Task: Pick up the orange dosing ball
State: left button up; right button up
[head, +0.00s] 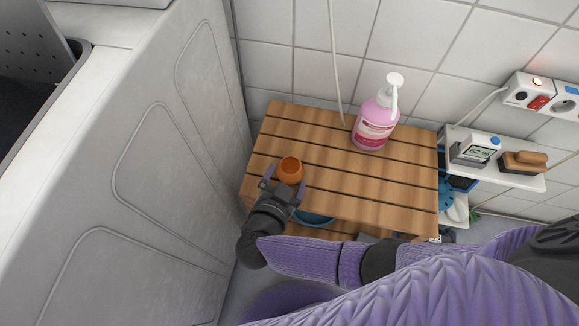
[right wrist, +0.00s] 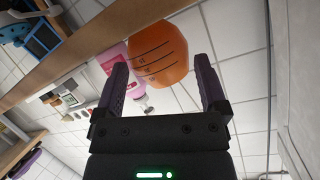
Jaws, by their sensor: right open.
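The orange dosing ball (head: 290,169) sits near the left end of the slatted wooden bench (head: 335,163). It looks like a small round cup with an open top. My right gripper (head: 286,178) is open at the ball's near side, with one finger to either side of it. In the right wrist view, the ball (right wrist: 158,55), with dark marking lines, shows between and just ahead of the open fingertips (right wrist: 161,62). I cannot tell whether a finger touches it. My left gripper is not in view.
A pink pump bottle (head: 374,124) stands at the back of the bench. A white machine (head: 130,170) rises close on the left. A wall shelf at right holds a display (head: 473,151) and a brush (head: 524,161). The bench's middle is clear.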

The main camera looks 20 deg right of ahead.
aim_at(286, 180)
jog(key=b+x, duration=0.1)
jog(key=x, duration=0.2)
jog(key=shift+f, duration=0.2)
jog(key=shift+w+d+r, duration=0.1)
jog(key=shift+d, duration=0.05)
jog(key=shift+c, duration=1.5)
jog(key=c, duration=0.6)
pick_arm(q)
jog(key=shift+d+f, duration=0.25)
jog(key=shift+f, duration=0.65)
